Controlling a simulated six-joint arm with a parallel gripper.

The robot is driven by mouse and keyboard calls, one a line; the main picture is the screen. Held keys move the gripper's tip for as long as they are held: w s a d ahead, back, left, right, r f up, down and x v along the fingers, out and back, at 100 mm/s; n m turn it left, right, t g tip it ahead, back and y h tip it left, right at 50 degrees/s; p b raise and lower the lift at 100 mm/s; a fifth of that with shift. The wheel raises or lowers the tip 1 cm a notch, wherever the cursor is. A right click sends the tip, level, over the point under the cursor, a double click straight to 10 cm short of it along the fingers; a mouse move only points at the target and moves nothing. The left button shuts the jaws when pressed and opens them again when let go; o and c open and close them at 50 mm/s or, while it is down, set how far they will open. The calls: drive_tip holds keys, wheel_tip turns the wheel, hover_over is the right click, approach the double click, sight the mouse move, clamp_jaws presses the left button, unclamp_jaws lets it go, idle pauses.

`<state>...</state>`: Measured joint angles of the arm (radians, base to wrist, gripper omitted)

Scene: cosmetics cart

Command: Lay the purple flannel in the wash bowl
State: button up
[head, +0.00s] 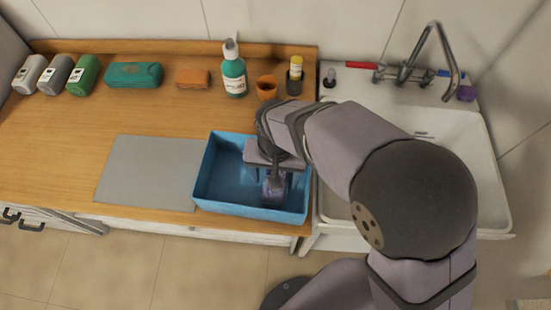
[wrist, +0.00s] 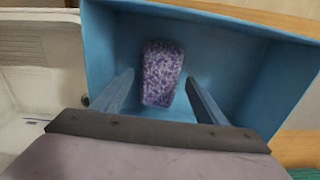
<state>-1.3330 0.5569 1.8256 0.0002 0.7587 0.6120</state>
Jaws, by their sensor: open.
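The wash bowl is a blue rectangular tub (head: 222,187) on the wooden counter, beside the sink. In the wrist view its blue walls (wrist: 108,45) surround the flannel. The purple flannel (wrist: 162,75) is a speckled purple and white folded piece lying inside the bowl. In the head view the purple flannel (head: 273,188) shows only partly beneath my gripper. My gripper (head: 272,182) is over the bowl, pointing down into it. In the wrist view its two fingers (wrist: 158,92) are apart, one on each side of the flannel's near end, with a gap to each.
A grey mat (head: 150,172) lies left of the bowl. The white sink (head: 480,150) with a tap is at the right. Along the back stand a green bottle (head: 234,75), an orange cup (head: 267,88), a sponge (head: 192,78), a teal case (head: 133,74) and rolled towels (head: 83,75).

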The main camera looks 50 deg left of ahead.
wheel_tip(320, 180, up, 10)
drive_tip(key=b, duration=0.1)
drive_tip(key=shift+b, duration=0.35)
drive_tip(key=shift+f, duration=0.1)
drive_tip(key=w+d+f+m, duration=0.2)
drive_tip(key=w+d+m, duration=0.2)
drive_tip(key=w+d, duration=1.2)
drive_tip(key=s+d+f+m, duration=0.2)
drive_tip(key=d, duration=1)
drive_tip(key=s+d+f+m, duration=0.2)
drive_tip(key=d, duration=1.1)
drive_tip(key=shift+f, duration=0.1)
